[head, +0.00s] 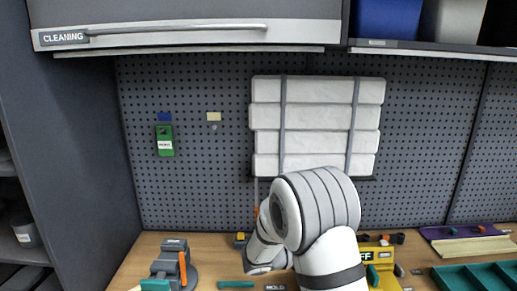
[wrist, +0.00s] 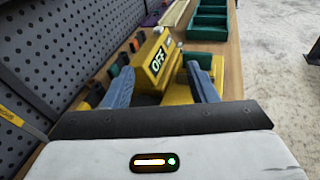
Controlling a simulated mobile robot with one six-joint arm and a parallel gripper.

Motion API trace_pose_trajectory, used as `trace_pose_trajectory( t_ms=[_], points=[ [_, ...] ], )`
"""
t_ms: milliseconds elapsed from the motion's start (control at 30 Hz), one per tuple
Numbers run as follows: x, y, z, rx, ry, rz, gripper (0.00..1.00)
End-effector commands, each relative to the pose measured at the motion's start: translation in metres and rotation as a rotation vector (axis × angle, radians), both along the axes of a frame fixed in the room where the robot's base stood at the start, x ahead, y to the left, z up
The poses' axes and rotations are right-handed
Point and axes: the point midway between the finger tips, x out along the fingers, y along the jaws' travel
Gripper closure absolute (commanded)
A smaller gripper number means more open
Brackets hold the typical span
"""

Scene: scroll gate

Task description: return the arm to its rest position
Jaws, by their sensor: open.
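My gripper (wrist: 159,70) shows in the wrist view as two blue-grey fingers standing well apart, with nothing held between them. Beyond and between the fingers is a yellow block with a black OFF label (wrist: 157,62); I cannot tell the distance to it. In the head view my white and grey arm is bent in front of the workbench, right of the middle, and its bulky joint covers part of the pegboard. My gripper is hidden in the head view. The yellow OFF unit (head: 382,277) shows there just right of my arm, partly covered by it.
The wooden bench (head: 215,262) carries a grey clamp-like device (head: 172,265) at left and teal trays (head: 478,277) at right. A CLEANING cabinet (head: 190,36) overhangs the upper left.

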Motion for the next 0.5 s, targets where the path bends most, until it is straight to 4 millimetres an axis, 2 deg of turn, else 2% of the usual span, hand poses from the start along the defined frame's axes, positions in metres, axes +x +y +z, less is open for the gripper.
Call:
trace_pose_trajectory(
  t_ms=[267, 367, 500],
  points=[
    [-0.041, -0.027, 0.003, 0.169, -0.084, -0.164, 0.48],
    [-0.06, -0.035, 0.003, 0.247, -0.127, -0.239, 0.48],
    [-0.096, -0.045, 0.001, 0.395, -0.214, -0.376, 0.48]
  ],
)
